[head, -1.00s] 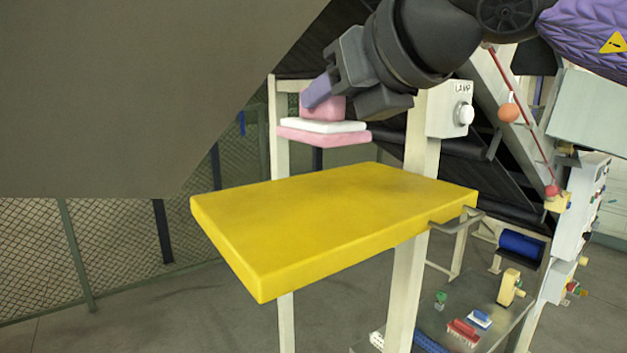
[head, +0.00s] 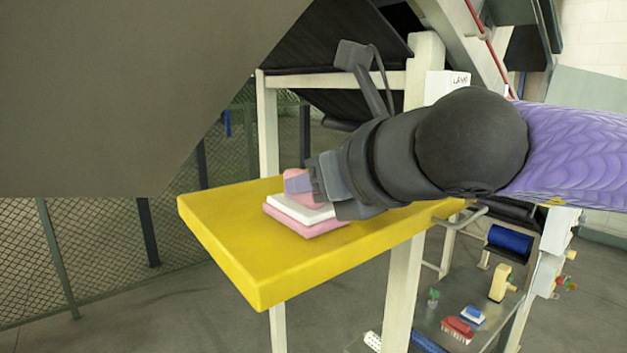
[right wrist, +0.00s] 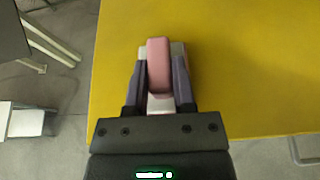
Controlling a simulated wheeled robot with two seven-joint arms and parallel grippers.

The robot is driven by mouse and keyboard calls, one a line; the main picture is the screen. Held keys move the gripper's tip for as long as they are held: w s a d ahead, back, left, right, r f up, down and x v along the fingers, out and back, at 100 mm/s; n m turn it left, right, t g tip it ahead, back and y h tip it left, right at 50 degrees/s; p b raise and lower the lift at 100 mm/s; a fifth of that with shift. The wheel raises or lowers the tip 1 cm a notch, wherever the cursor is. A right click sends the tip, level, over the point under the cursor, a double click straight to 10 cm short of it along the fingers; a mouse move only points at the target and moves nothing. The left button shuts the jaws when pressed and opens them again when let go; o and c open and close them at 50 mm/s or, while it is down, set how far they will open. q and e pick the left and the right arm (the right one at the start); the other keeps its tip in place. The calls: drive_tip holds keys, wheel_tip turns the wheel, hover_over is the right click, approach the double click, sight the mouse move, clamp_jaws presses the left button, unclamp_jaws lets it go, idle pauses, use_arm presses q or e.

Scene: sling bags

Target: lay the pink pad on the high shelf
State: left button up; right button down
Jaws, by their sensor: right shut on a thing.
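The pink pad (head: 290,219) has a pink base, a white layer and a pink grip block on top. It is at the yellow high shelf (head: 245,271), over its middle; its underside appears to touch the surface. My right gripper (head: 298,184) is shut on the pad's pink grip block. In the right wrist view the grip block (right wrist: 158,65) stands between the two fingers, with the yellow shelf (right wrist: 240,70) beneath. My left gripper is not in view.
A lower shelf holds a red brush (head: 458,328), a blue brush (head: 473,315) and a yellow item (head: 500,283). A large grey panel (head: 120,90) fills the upper left.

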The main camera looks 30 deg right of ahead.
drive_tip(key=shift+c, duration=2.2)
unclamp_jaws()
drive_tip(key=shift+w, duration=0.1)
drive_tip(key=shift+r, duration=0.1)
drive_tip(key=a+b+v, duration=0.1)
drive_tip(key=b+v, duration=0.1)
drive_tip(key=v, duration=1)
drive_tip(key=shift+d, duration=0.45)
